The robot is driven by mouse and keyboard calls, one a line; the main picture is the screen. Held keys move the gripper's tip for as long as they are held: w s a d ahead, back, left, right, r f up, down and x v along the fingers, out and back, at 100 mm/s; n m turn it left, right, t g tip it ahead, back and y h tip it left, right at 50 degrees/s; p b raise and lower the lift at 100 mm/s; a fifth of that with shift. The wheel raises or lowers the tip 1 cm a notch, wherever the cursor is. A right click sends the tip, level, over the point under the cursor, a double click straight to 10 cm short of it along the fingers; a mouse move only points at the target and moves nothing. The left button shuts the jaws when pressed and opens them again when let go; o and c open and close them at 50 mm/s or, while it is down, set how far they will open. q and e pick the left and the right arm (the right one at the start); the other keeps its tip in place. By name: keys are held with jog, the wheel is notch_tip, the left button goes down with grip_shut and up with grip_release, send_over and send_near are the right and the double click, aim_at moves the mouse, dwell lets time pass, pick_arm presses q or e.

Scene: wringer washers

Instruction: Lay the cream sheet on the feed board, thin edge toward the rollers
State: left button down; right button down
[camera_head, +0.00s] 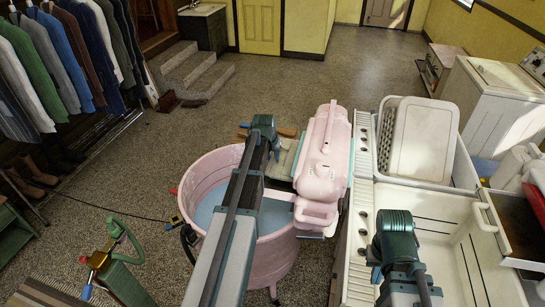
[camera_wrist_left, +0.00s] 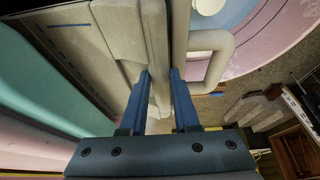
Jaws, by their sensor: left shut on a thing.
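In the left wrist view my left gripper (camera_wrist_left: 159,76) is shut on the cream sheet (camera_wrist_left: 156,45), a thick, pale folded piece between the blue fingers. A pale surface, seemingly the feed board (camera_wrist_left: 68,47), lies left of the sheet, beside the teal roller (camera_wrist_left: 35,75). Whether the sheet touches the board is unclear. The pink wringer head (camera_head: 323,150) stands right of the left wrist. My right arm shows at lower right, its fingers out of view.
A white basket (camera_head: 432,120) and deep white basins (camera_head: 440,235) are right of the wringer. A white ridged ledge (camera_head: 357,225) runs between them. Water fills the tub (camera_head: 207,212). A clothes rack is at far left; the floor beyond the tub is mostly clear.

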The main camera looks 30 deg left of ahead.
pick_arm(q)
jog(key=shift+f, duration=0.1)
jog(key=c, duration=0.6)
grip_release()
jog(key=shift+o, duration=0.2)
jog(key=p+v, duration=1.2)
jog(key=v, duration=0.1)
jog(key=shift+s+r+p, duration=0.25)
jog(key=shift+r+p, duration=0.05)
jog(key=shift+r, duration=0.05)
